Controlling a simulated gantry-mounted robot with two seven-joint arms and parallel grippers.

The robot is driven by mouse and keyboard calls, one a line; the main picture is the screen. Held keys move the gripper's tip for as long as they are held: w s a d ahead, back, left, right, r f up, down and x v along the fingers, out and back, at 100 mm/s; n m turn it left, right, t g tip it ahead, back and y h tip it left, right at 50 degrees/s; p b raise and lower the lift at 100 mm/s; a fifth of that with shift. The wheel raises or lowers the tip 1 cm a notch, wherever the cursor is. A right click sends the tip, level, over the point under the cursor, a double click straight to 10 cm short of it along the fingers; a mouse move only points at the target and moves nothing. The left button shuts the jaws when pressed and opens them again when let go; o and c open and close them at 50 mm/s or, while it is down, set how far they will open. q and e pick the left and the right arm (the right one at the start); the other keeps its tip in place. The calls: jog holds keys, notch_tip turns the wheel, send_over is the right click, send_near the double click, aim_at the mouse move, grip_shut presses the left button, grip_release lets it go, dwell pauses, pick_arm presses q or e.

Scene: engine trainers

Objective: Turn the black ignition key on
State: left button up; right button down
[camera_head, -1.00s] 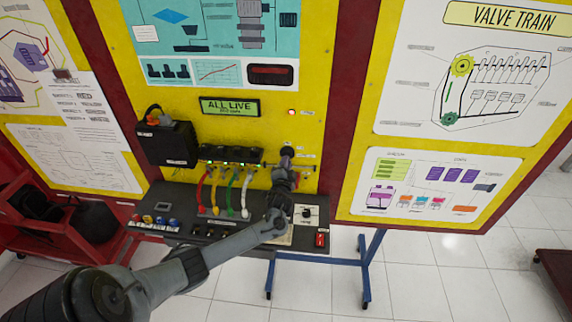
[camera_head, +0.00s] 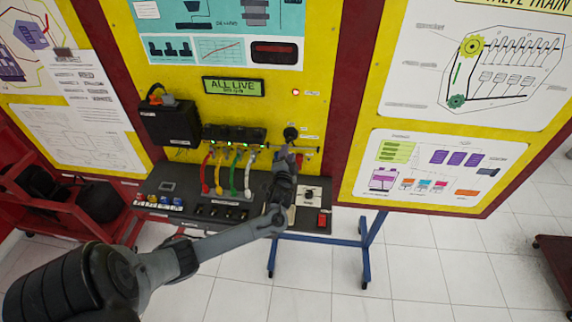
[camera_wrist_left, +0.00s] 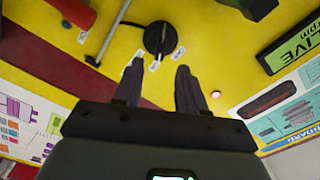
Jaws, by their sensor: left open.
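The black ignition key (camera_head: 291,132) sits in a round black switch on the yellow panel, below a small red light. It also shows in the left wrist view as a black disc with a narrow raised grip (camera_wrist_left: 160,40), with small white labels around it. My left gripper (camera_head: 287,154) is just below the key in the head view. In the left wrist view its two fingers (camera_wrist_left: 159,67) are spread and empty, pointing toward the key. The key appears just beyond the fingertips, between their lines, and apart from them. My right gripper is out of view.
A grey horizontal rod (camera_head: 300,149) sticks out beside the fingers. A dark shelf (camera_head: 180,187) with a red switch (camera_head: 322,220) lies below.

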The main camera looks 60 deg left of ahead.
pick_arm(q)
jog(key=shift+v, duration=2.65)
jog(key=s+d+f+g+h+p, duration=0.15)
jog(key=s+d+h+p, duration=0.35)
jog(key=d, duration=0.5)
jog(key=s+d+f+g+h+p, duration=0.1)
jog(key=s+d+f+h+p, duration=0.15)
jog(key=s+d, duration=0.55)
jog(key=s+d+r+g+h+p, duration=0.1)
jog(key=s+d+r+g+h, duration=0.1)
jog(key=d, duration=0.6)
jog(key=s+d+r+g+h+p, duration=0.1)
jog(key=s+d+r+g+h, duration=0.2)
jog(key=s+d+r, duration=0.4)
jog(key=shift+s+d+r+h, duration=0.35)
jog(key=shift+d+h, duration=0.5)
jog(key=shift+d, duration=0.5)
